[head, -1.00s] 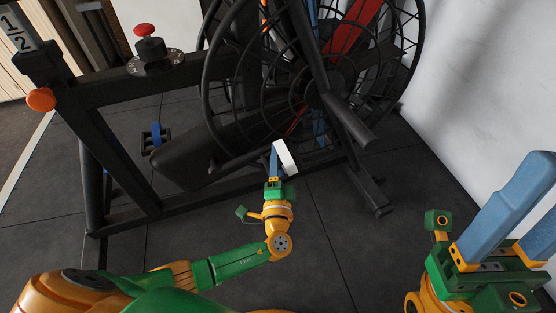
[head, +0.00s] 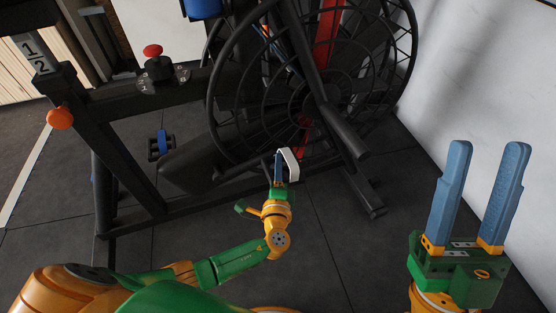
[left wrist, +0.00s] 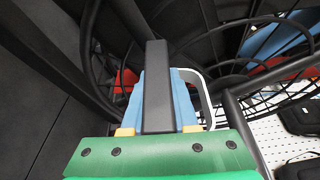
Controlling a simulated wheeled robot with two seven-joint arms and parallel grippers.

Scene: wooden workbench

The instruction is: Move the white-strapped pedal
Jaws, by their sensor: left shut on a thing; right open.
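The white-strapped pedal shows in the head view as a white strap (head: 291,163) beside the lower edge of the bike's fan wheel. My left gripper (head: 279,160) is shut on this pedal. In the left wrist view the dark pedal body (left wrist: 157,85) lies between the blue fingers of my left gripper (left wrist: 158,95), and the white strap (left wrist: 204,98) loops out on their right. The fingers and the wrist hide part of the pedal. My right gripper (head: 481,195) is open and empty at the right, its blue fingers pointing up, far from the pedal.
The exercise bike's caged fan wheel (head: 225,118) and black frame stand just beyond the pedal. A second pedal with a blue strap (head: 162,142) is on the far side. A red knob (head: 152,51) tops the frame. A white wall (head: 470,90) bounds the right. Dark floor (head: 330,250) is clear in front.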

